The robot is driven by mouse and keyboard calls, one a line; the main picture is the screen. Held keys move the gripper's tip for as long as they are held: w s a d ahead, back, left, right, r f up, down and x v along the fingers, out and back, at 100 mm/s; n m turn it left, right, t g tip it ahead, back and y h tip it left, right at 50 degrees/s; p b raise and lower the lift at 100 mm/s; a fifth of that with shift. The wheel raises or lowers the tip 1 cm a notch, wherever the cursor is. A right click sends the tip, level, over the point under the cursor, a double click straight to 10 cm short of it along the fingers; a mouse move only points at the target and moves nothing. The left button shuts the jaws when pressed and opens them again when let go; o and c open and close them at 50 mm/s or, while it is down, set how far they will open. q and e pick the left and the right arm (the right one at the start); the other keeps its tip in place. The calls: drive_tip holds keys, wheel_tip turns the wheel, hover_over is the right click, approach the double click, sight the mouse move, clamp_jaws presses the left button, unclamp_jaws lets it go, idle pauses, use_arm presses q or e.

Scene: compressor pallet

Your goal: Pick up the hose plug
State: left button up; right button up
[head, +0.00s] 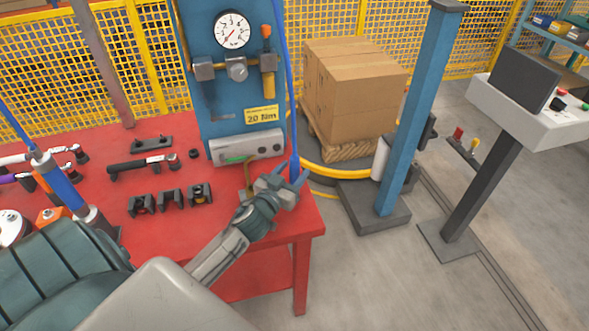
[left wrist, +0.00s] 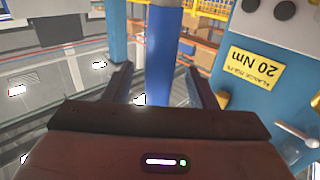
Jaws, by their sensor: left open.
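A blue hose (head: 281,70) hangs down at the right side of the blue panel, near the red table's right corner. Its lower end (head: 295,166) is between the fingers of my left gripper (head: 289,178); the plug itself is not clearly distinguishable there. My left gripper is open. In the left wrist view, a thick blue upright piece (left wrist: 162,65) stands between the two dark fingers (left wrist: 162,92), with a gap on both sides. Its lower part is hidden behind the gripper body. My right gripper is not in view.
The blue panel (head: 222,100) with a gauge stands close left of the gripper. The red table (head: 225,210) holds black clamps (head: 170,199) and tools. A blue post (head: 415,120) and cardboard boxes (head: 350,85) stand behind.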

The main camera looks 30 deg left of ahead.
use_arm(q)
drive_tip(key=shift+w+r+p, duration=0.25)
drive_tip(key=shift+w+p, duration=0.35)
drive_tip(key=shift+w, duration=0.65)
drive_tip(key=shift+w+f, duration=0.15)
drive_tip(key=shift+w, duration=0.25)
drive_tip(key=shift+w+f, duration=0.1)
drive_tip(key=shift+a, duration=0.1)
drive_tip(key=shift+c, duration=1.3)
clamp_jaws()
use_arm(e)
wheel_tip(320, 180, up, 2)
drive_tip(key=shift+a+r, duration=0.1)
